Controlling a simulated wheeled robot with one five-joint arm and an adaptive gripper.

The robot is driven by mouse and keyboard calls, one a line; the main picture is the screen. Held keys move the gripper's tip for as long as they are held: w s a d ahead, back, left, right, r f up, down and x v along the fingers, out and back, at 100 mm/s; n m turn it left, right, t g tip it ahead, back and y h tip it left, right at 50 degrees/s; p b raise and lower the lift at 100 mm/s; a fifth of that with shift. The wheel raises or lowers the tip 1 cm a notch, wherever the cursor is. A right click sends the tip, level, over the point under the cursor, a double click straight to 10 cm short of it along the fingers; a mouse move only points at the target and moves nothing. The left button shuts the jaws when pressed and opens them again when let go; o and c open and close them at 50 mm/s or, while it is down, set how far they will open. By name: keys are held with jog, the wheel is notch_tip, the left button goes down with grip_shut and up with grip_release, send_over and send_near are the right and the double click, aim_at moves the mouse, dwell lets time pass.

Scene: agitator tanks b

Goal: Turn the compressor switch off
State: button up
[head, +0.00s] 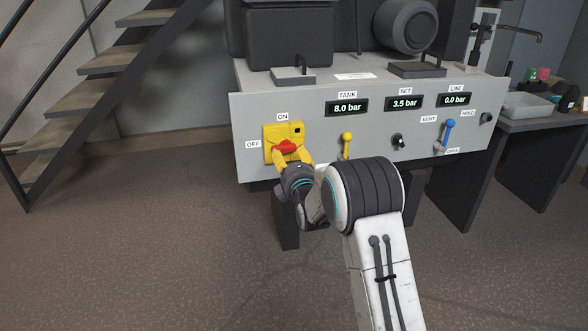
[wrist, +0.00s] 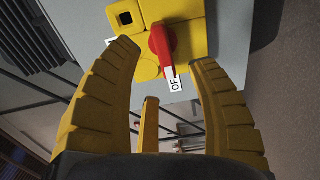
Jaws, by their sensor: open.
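The compressor switch is a yellow plate (head: 269,132) with a red handle (head: 287,147) at the left end of the grey panel. The ON label (head: 282,117) is above it and the OFF label (head: 252,145) to its left. In the head view the handle lies nearly sideways. In the wrist view the red handle (wrist: 162,47) points towards the OFF label (wrist: 174,88). My gripper (head: 292,158) is at the switch, partly covering its lower part. In the wrist view its yellow fingers (wrist: 163,65) are spread, with the handle between the tips; I cannot tell if they touch it.
The grey panel (head: 376,150) also carries a yellow lever (head: 346,143), a black knob (head: 398,141) and a blue lever (head: 448,132) to the right. Stairs (head: 105,65) stand at the left. The floor (head: 150,260) at left is clear.

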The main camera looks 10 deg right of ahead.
jog(key=shift+s, duration=2.75)
jog(key=s+r+m+g+p, duration=0.35)
jog(key=s+r+p, duration=0.35)
jog(key=r+p, duration=0.4)
jog(key=s+r+m+g+p, duration=0.3)
jog(key=s+r+m+p, duration=0.2)
jog(key=s+r+p, duration=0.5)
jog(key=s+r+m+g+p, duration=0.4)
jog(key=s+r+p, duration=0.5)
jog(key=s, duration=0.4)
jog(key=s+r+m+g+p, duration=0.4)
jog(key=s+r+p, duration=0.5)
jog(key=s+p, duration=0.3)
jog(key=shift+s+d+r+m, duration=0.15)
jog(key=shift+s+r+m, duration=0.2)
jog(key=shift+m, duration=0.5)
jog(key=shift+d, duration=0.1)
